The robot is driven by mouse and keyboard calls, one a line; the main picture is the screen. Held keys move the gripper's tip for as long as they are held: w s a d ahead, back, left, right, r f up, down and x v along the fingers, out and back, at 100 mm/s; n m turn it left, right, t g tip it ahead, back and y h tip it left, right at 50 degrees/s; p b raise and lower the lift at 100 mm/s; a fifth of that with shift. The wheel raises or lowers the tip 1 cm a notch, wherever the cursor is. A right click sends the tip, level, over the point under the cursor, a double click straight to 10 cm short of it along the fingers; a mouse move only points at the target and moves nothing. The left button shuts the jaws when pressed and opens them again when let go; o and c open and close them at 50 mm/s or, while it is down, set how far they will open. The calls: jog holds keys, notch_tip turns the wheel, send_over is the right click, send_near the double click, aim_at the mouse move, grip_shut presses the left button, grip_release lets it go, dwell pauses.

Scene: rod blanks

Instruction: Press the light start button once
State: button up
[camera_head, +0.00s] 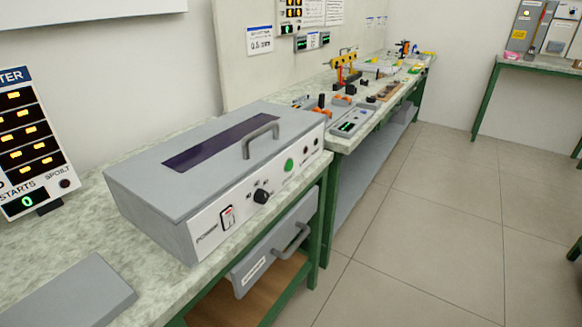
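A grey box-shaped machine (150,180) with a lid, a dark window and a handle stands on the near bench. Its front panel carries a round green button (289,165), which may be the start button; any label on it is too small to read. Left of the green button is a black rotary knob (261,196), and further left a red-lit power switch (227,216). Two small dark round parts (306,149) sit right of the green button. My gripper is not in view.
A counter board (32,140) marked STARTS and SPOILT stands at left; its green display reads 0. A grey flat block (70,298) lies at the bench's near end. A drawer (275,250) is below the machine. A cluttered bench continues behind. The tiled floor (440,230) at right is clear.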

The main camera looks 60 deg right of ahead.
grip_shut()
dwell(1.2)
